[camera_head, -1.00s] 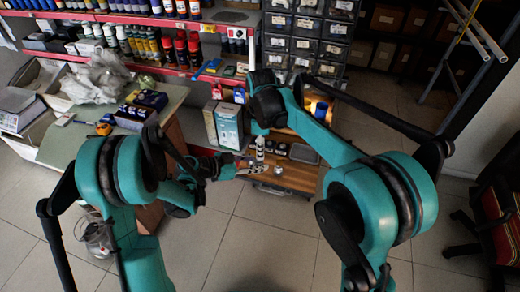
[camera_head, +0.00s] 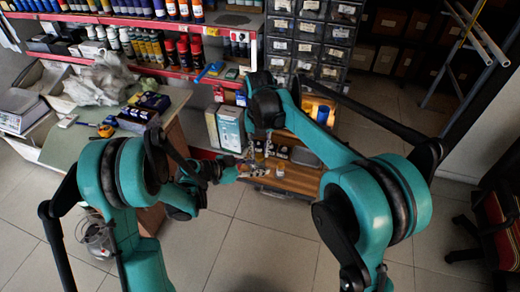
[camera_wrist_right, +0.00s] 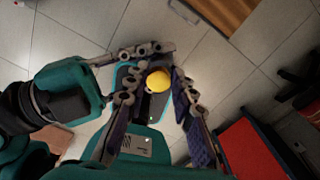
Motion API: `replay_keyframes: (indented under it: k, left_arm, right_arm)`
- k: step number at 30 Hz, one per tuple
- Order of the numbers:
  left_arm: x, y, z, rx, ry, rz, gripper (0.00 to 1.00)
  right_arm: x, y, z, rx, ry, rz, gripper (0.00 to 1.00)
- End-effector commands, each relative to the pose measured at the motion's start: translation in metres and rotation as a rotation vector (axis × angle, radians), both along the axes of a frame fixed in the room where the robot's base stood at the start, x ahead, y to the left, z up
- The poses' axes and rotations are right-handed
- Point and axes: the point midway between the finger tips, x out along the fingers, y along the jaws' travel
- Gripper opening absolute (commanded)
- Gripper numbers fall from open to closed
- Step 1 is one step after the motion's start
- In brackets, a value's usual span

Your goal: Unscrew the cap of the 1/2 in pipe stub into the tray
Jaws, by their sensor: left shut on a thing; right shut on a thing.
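In the right wrist view a round yellow cap-like thing (camera_wrist_right: 158,81) sits between the fingers of my right gripper (camera_wrist_right: 156,97), which is shut on it. My left gripper (camera_wrist_right: 150,62) comes in from the left, its fingers close beside and behind the yellow thing. What it grips is mostly hidden; I cannot make out the pipe stub clearly. In the head view my left gripper (camera_head: 243,168) and my right gripper (camera_head: 259,152) meet at the bench's left edge, small and partly covered by my arms. I cannot single out the tray.
A wooden bench top (camera_head: 300,180) lies under the grippers, with a small round light thing (camera_head: 280,168) on it. Boxes (camera_head: 228,128) stand left of it. A cluttered green table (camera_head: 70,145) is at the left. Open tiled floor (camera_head: 260,240) lies in front.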

Motion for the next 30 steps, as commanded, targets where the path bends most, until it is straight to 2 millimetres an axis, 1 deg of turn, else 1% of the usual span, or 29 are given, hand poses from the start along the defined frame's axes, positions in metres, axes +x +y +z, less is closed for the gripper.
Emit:
replay_keyframes:
  k: [3,4,5,6,15,17,24,26,27,30]
  left_arm:
    - [0.0,-0.001,0.001,-0.002,0.0,-0.003,0.0]
    - [0.0,-0.001,0.001,-0.002,0.0,-0.003,0.0]
    - [0.0,-0.001,0.001,-0.002,0.0,-0.003,0.0]
    - [0.0,-0.001,0.001,-0.002,0.0,-0.003,0.0]
    - [0.0,-0.001,0.001,-0.002,-0.001,-0.001,0.0]
    - [0.0,-0.001,0.001,-0.002,-0.001,-0.001,0.0]
    - [0.0,-0.001,0.001,-0.002,-0.001,-0.001,0.0]
    - [0.0,-0.001,0.001,-0.002,-0.001,-0.001,0.0]
    - [0.0,0.0,0.001,-0.002,-0.001,-0.001,0.0]
    - [0.0,-0.001,0.001,-0.002,-0.001,-0.001,0.0]
  right_arm:
    - [-0.001,0.002,0.0,0.004,0.0,0.001,0.0]
    - [-0.001,0.002,0.0,0.004,0.001,0.001,0.32]
    - [-0.001,0.002,0.0,0.004,0.001,0.001,0.4]
    - [-0.001,0.002,0.0,0.004,0.001,0.0,0.45]
    - [-0.001,0.001,0.002,0.002,0.001,-0.001,0.45]
    - [0.0,0.001,0.008,0.002,0.001,-0.002,0.45]
    - [0.0,0.001,0.039,0.002,0.001,-0.002,0.45]
    - [0.0,0.001,0.043,0.002,0.001,-0.002,0.45]
    - [0.0,0.001,0.045,0.002,0.001,-0.002,0.41]
    - [0.0,0.001,0.046,0.002,0.001,-0.02,0.41]
